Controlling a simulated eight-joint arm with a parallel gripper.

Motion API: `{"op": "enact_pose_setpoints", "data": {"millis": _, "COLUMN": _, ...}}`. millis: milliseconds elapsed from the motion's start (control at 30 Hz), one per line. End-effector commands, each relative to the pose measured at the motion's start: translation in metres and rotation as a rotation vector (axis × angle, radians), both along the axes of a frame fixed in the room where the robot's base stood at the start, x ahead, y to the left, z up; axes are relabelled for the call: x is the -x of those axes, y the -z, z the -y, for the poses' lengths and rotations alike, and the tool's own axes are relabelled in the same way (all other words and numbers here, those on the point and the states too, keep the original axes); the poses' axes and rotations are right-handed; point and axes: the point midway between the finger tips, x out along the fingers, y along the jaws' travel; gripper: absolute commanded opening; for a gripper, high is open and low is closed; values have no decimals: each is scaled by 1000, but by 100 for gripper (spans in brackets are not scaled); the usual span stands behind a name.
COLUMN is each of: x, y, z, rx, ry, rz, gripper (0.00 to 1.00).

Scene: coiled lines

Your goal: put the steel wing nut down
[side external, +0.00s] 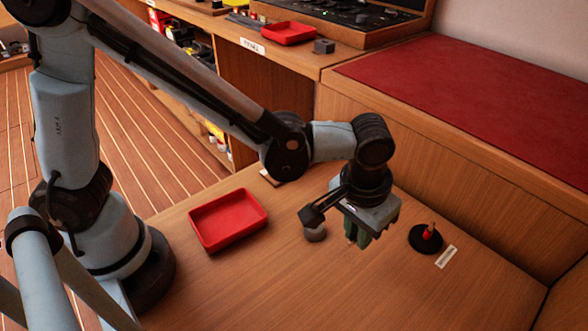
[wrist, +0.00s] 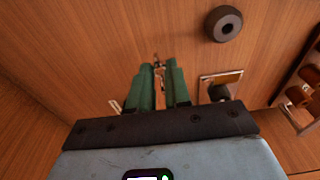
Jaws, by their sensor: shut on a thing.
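My gripper (side external: 358,241) hangs over the wooden table, pointing down, with green fingers. In the wrist view my gripper (wrist: 158,70) is shut on the steel wing nut (wrist: 157,61), a small metallic shape at the fingertips. The wing nut cannot be made out in the side view, where the fingers hide it. I cannot tell exactly how far it is above the table.
A grey cylinder (side external: 315,233) stands just left of my gripper. A red tray (side external: 228,220) lies farther left. A black disc with a red post (side external: 427,239) and a white label (side external: 446,257) lie to the right. The front table area looks clear.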

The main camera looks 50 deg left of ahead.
Motion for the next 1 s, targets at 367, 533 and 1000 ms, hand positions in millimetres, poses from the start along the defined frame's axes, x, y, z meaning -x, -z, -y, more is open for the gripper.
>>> {"op": "enact_pose_setpoints", "data": {"millis": 367, "x": 0, "y": 39, "z": 0, "rx": 0, "ry": 0, "rz": 0, "gripper": 0}}
{"op": "enact_pose_setpoints", "data": {"millis": 533, "x": 0, "y": 39, "z": 0, "rx": 0, "ry": 0, "rz": 0, "gripper": 0}}
{"op": "enact_pose_setpoints", "data": {"millis": 1000, "x": 0, "y": 42, "z": 0, "rx": 0, "ry": 0, "rz": 0, "gripper": 43}}
